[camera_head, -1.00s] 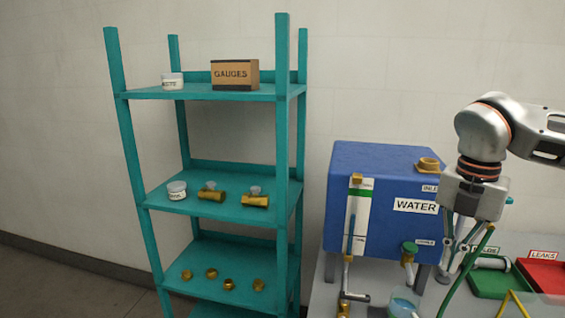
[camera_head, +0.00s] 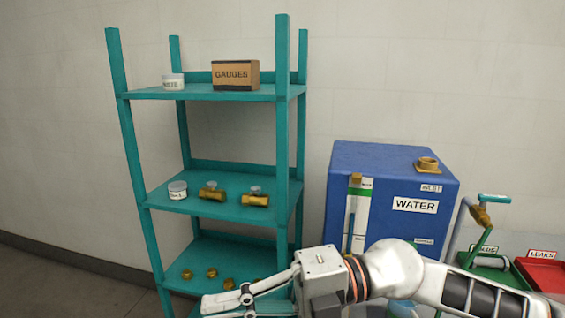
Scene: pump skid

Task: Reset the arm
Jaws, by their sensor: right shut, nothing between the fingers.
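My right arm comes in from the lower right and lies almost level across the bottom of the head view. Its gripper (camera_head: 225,303) points left, in front of the lower part of the teal shelf (camera_head: 218,95). The gripper is shut with nothing in it. The arm hides the lower front of the blue water tank (camera_head: 385,185) and part of the lowest visible shelf board. My left gripper is not in view.
The shelf holds a gauges box (camera_head: 236,75), white jars (camera_head: 173,81), brass valves (camera_head: 255,197) and several brass fittings (camera_head: 212,272). A green tray (camera_head: 490,275) and a red leaks tray (camera_head: 545,272) stand at the right. A teal-handled brass valve (camera_head: 482,215) rises beside the tank.

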